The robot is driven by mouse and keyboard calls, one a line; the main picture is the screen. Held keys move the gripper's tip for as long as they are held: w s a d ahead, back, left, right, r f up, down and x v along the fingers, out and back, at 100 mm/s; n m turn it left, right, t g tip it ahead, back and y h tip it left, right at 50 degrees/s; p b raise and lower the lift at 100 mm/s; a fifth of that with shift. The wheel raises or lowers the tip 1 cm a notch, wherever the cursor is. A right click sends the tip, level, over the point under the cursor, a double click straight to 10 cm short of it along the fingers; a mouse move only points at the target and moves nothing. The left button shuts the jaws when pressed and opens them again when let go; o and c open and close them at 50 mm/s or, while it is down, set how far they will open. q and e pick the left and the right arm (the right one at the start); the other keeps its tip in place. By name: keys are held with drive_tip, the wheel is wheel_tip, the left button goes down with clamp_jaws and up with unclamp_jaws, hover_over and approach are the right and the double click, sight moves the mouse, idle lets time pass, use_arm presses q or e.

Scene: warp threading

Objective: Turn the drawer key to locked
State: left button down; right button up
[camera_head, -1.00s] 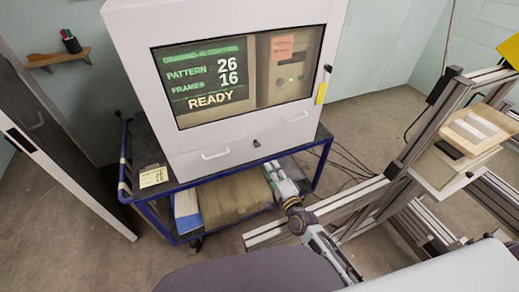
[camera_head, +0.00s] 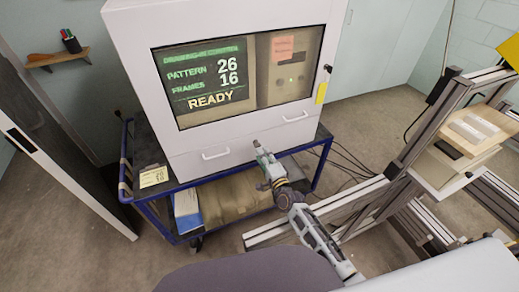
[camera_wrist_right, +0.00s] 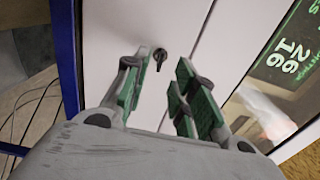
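The drawer key is a small dark key (camera_wrist_right: 160,55) in the white drawer front (camera_wrist_right: 122,28), seen in the right wrist view. It lies just beyond the fingertips, roughly in line with the gap between them, and I cannot make out which way it is turned. My right gripper (camera_wrist_right: 158,82) is open, with green-padded fingers on either side of an empty gap. In the head view the right gripper (camera_head: 262,154) is at the drawer front (camera_head: 240,148), between its two handles, and covers the key. My left gripper is not in view.
The white cabinet (camera_head: 130,60) has a screen (camera_head: 207,80) reading READY and stands on a blue-framed cart (camera_head: 160,190). A yellow tag (camera_head: 321,92) hangs at its right edge. A metal frame (camera_head: 405,160) stands to the right of the cart.

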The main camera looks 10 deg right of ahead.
sight(257, 144)
drive_tip(key=shift+w+a, duration=0.2)
drive_tip(key=shift+w, duration=0.9)
drive_tip(key=shift+w+a, duration=0.2)
drive_tip(key=shift+w, duration=0.85)
drive_tip(key=shift+c, duration=0.3)
clamp_jaws()
